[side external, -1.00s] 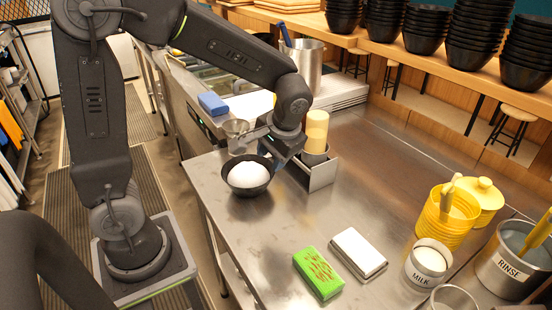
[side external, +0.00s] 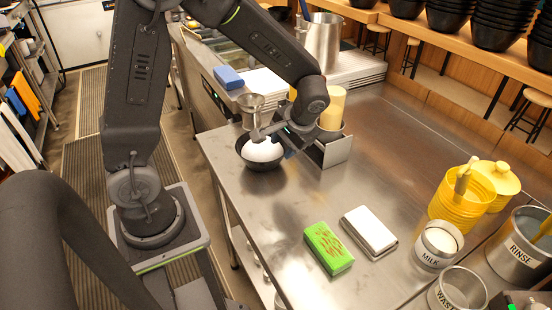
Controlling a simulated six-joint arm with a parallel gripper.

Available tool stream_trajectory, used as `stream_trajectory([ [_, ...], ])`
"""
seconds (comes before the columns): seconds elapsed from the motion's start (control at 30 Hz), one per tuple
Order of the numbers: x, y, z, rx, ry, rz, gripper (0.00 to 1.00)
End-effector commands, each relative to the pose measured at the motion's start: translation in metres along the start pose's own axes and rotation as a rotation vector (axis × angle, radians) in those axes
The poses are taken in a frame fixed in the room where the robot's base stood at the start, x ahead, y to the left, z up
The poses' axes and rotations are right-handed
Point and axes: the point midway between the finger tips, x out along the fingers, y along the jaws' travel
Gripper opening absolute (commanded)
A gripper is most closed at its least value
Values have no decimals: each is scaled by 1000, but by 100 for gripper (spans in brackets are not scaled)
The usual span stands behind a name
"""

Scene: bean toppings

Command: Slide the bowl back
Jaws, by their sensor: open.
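A black bowl (side external: 262,165) with a white rounded mound (side external: 261,150) in it stands upright on the steel counter, near its left edge. My gripper (side external: 268,136) is over the bowl's back right side, with a finger reaching across above the white mound. It is open. I cannot tell whether a finger touches the bowl's rim. My wrist hides part of the bowl's right side.
A metal holder (side external: 336,150) with a yellow-topped container (side external: 332,106) stands close right of the bowl. A metal cup (side external: 251,107) is behind it. The counter's middle is clear.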

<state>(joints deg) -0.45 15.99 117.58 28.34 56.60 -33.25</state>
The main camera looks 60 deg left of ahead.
Motion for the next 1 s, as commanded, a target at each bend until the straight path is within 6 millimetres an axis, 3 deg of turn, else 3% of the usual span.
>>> stream_trajectory([
  [0.3, 61, 0, 1, 1, -6, -1, 40],
  [0.5, 85, 0, 1, 1, -4, 0, 40],
  [1.0, 95, 0, 1, 0, -1, 1, 37],
])
